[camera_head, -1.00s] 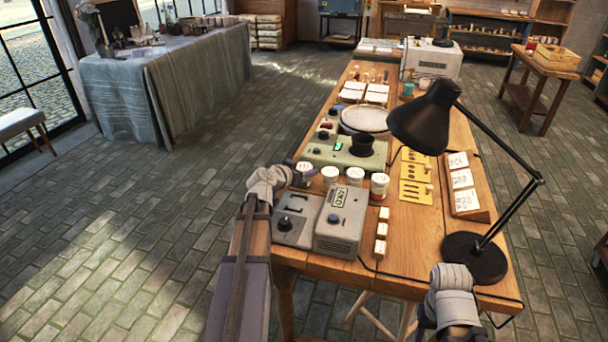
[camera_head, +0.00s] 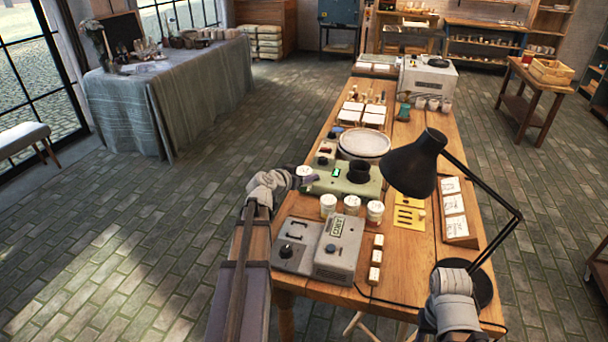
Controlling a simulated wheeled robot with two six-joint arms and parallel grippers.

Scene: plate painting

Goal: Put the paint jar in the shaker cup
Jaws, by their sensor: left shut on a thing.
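My left gripper (camera_head: 309,184) is shut on a paint jar with a white lid (camera_head: 304,171). It holds the jar raised at the left edge of the table, left of the green machine. The jar's lower part is mostly hidden by the gripper. A black cup (camera_head: 359,171), which looks like the shaker cup, stands on the green machine (camera_head: 336,185), to the right of the held jar. Three more white-lidded jars (camera_head: 328,205) stand in a row in front of that machine. My right arm's wrist shows at the lower right; its fingers cannot be made out.
A grey device (camera_head: 338,246) sits at the table's near left. A black desk lamp (camera_head: 415,165) reaches over the right side. A yellow plate with slots (camera_head: 409,213), small white blocks (camera_head: 376,259) and a round pale disc (camera_head: 363,145) lie on the wooden table.

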